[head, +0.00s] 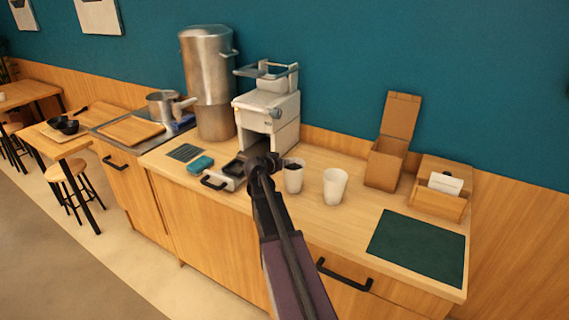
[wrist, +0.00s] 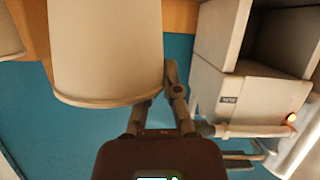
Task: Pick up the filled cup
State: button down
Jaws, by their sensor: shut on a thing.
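The filled cup (head: 293,179) is white with dark contents at its top, over the counter just right of the white machine. My gripper (head: 272,161) is at the cup's left side and is shut on it. In the wrist view the cup (wrist: 105,45) is large and close, and a finger of my gripper (wrist: 160,90) shows along its edge; the other finger is hidden behind the cup. I cannot tell whether the cup's base touches the counter. A second white cup (head: 335,187) stands to the right, and its edge shows in the wrist view (wrist: 9,35).
The white machine (head: 268,115) stands close behind and left of my gripper. A cardboard box (head: 385,165) and wooden holder (head: 438,203) stand right. The dark green mat (head: 417,246) is clear.

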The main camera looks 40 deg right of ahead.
jog(key=shift+r+p, duration=0.65)
jog(key=shift+r, duration=0.25)
jog(key=shift+s+a+r+p, duration=0.25)
jog(key=shift+s+r+p, duration=0.05)
jog(key=shift+r+p, duration=0.35)
jog(key=s+a+r+p, duration=0.1)
jog(key=s+a, duration=0.9)
jog(key=a, duration=0.1)
jog(key=shift+a, duration=0.25)
